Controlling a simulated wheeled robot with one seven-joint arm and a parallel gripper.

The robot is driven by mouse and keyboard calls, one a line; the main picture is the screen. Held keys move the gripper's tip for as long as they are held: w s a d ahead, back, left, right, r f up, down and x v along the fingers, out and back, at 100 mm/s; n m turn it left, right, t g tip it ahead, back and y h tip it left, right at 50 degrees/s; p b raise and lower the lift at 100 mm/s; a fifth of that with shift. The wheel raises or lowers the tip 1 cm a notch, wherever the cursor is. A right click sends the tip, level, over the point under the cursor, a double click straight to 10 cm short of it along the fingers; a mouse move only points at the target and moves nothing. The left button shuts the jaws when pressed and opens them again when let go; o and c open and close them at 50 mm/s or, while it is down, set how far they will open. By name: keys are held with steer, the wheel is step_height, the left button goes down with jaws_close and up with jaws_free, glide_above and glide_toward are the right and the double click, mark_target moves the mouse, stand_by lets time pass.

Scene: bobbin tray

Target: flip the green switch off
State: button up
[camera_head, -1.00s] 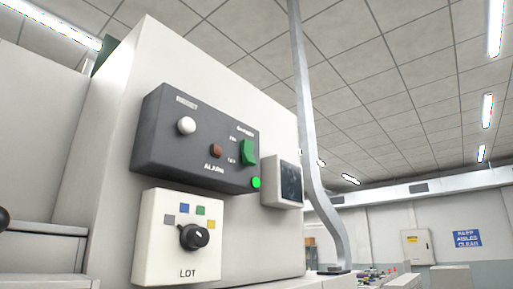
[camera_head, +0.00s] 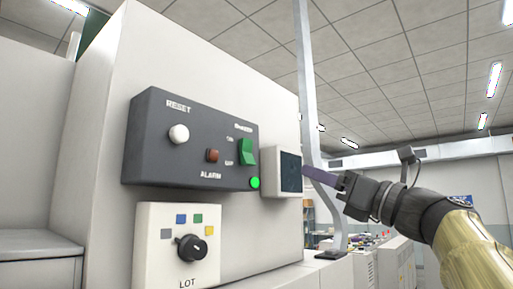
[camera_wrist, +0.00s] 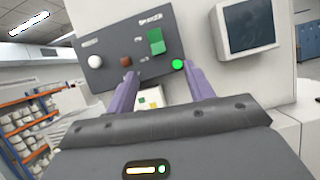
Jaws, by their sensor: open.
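The green switch (camera_head: 247,152) is a rocker on the right part of a dark grey control box (camera_head: 150,160), with ON and OFF marks at its left. A round green lamp (camera_head: 254,183) glows just below it. In the wrist view the switch (camera_wrist: 156,41) is up and ahead, with the lit lamp (camera_wrist: 177,64) under it. My gripper (camera_head: 308,173) comes in from the right in the head view, in front of the small screen's right side and apart from the switch. In the wrist view its two purple fingers (camera_wrist: 160,84) are spread, with nothing between them.
A white RESET button (camera_head: 179,134) and a red-brown ALARM button (camera_head: 212,155) share the box. A small screen (camera_head: 284,172) juts out just right of it. A LOT panel with a black knob (camera_head: 191,248) sits below. Shelves with spools (camera_wrist: 25,125) stand at far left in the wrist view.

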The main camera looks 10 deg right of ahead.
steer(key=shift+s+a+r+n, duration=0.2)
steer(key=shift+s+n, duration=0.1)
steer(key=shift+n, duration=0.3)
steer(key=p, duration=1)
glide_toward(249, 148)
steer(key=x, duration=0.6)
steer(key=shift+w+a+r, duration=0.1)
steer(key=shift+w+r, duration=0.05)
steer(key=shift+r, duration=0.15)
steer(key=shift+w+a, duration=0.4)
steer(key=shift+w, duration=0.15)
